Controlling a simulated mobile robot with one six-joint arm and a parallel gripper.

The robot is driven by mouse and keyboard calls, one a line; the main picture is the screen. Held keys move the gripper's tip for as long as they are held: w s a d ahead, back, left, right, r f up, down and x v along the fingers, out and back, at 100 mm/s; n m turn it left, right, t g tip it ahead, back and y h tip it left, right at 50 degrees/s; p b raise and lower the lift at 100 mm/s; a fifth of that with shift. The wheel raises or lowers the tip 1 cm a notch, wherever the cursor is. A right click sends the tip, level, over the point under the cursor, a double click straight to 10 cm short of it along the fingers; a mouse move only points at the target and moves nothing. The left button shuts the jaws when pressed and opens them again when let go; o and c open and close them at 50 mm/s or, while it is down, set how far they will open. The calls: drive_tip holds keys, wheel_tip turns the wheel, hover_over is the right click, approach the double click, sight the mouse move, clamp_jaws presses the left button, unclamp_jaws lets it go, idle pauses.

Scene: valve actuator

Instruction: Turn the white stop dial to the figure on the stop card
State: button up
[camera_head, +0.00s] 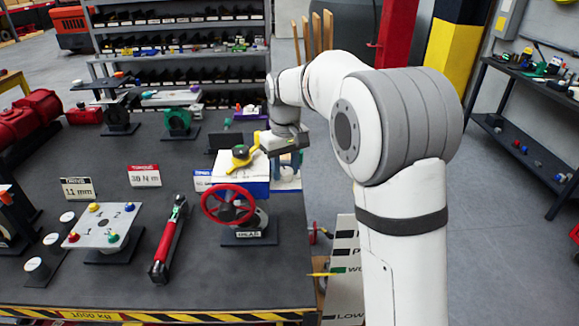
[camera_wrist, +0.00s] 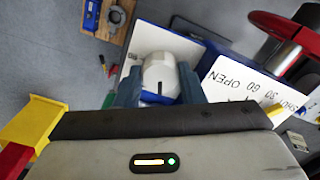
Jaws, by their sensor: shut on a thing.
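The white stop dial (camera_wrist: 160,70) stands between my gripper's two blue-grey fingers (camera_wrist: 158,88) in the wrist view. The fingers are shut on its sides. A dark mark shows on the dial's near side; the small print beside it is too small to read. In the head view my gripper (camera_head: 287,158) is at the right end of the blue and white valve actuator (camera_head: 236,189), and the dial is not clearly seen there. A blue-headed card (camera_head: 202,181) stands left of the actuator, partly covered, its figure unreadable; I cannot tell whether it is the stop card.
A red handwheel (camera_head: 228,204) is on the actuator's front and a yellow pointer (camera_head: 242,154) on its top. A printed scale with OPEN (camera_wrist: 245,84) lies right of the dial. A torque wrench (camera_head: 170,240) and a plate with coloured knobs (camera_head: 104,226) lie to the left.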

drive_tip(key=n, duration=0.4)
drive_tip(key=shift+s+d+f+n, duration=0.1)
drive_tip(key=shift+s+f+n, duration=0.1)
drive_tip(key=shift+n, duration=0.1)
drive_tip(key=n, duration=0.4)
drive_tip(key=shift+w+n, duration=0.1)
drive_tip(key=shift+n, duration=0.3)
drive_tip(key=o, duration=0.8)
drive_tip(key=shift+d+r, duration=0.1)
drive_tip(key=shift+d, duration=0.1)
drive_tip(key=shift+o, duration=0.9)
drive_tip(key=shift+a, duration=0.15)
drive_tip(key=shift+r, duration=0.1)
